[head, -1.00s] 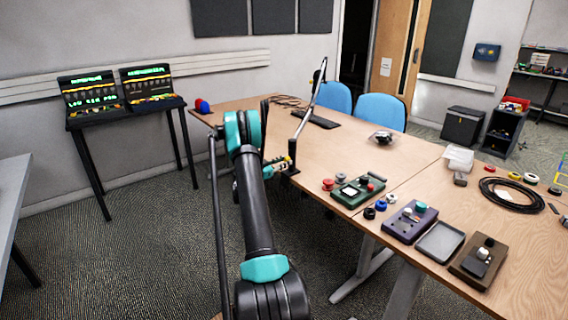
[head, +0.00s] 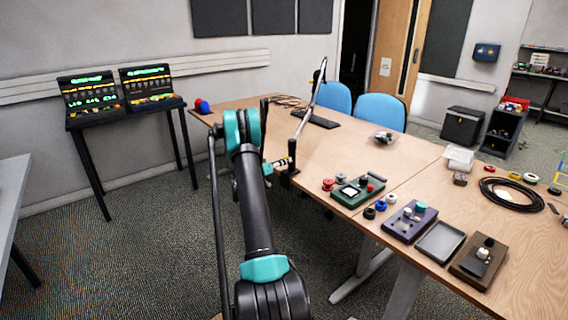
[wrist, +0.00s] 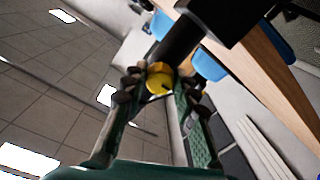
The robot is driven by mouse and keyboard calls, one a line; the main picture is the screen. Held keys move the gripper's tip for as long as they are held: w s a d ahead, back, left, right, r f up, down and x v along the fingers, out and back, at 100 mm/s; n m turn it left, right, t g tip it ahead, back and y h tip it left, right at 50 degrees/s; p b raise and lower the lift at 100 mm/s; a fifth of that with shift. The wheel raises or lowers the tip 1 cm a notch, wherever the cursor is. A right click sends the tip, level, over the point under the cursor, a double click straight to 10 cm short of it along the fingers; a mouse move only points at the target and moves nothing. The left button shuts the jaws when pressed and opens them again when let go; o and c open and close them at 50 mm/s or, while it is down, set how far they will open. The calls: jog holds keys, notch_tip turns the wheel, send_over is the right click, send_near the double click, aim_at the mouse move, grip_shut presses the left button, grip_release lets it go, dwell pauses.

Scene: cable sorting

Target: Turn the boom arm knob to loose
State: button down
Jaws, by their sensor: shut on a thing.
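The boom arm stands at the near edge of the wooden table in the head view. Its black post (head: 292,151) is upright and its thin arm (head: 310,98) slants up and to the right. In the wrist view the yellow knob (wrist: 159,83) sits on the black post (wrist: 175,45), with a dark mark on its face. My gripper (wrist: 160,84) is shut on the knob, one finger on each side. In the head view my gripper (head: 274,166) is beside the post, and my arm hides part of it. I cannot read the knob's setting.
The wooden table (head: 420,165) carries a green device box (head: 357,191), a purple one (head: 409,222), a grey tray (head: 440,241) and a coiled black cable (head: 512,197) to the right. A keyboard (head: 318,118) lies behind the boom arm. Blue chairs (head: 381,110) stand beyond.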

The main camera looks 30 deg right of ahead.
dwell(0.4)
jog(key=c, duration=1.2)
grip_release()
jog(key=shift+a, duration=0.1)
jog(key=a, duration=0.4)
jog(key=s+a, duration=0.1)
jog(key=a, duration=0.6)
jog(key=shift+s+a+r, duration=0.2)
jog(key=shift+a, duration=0.2)
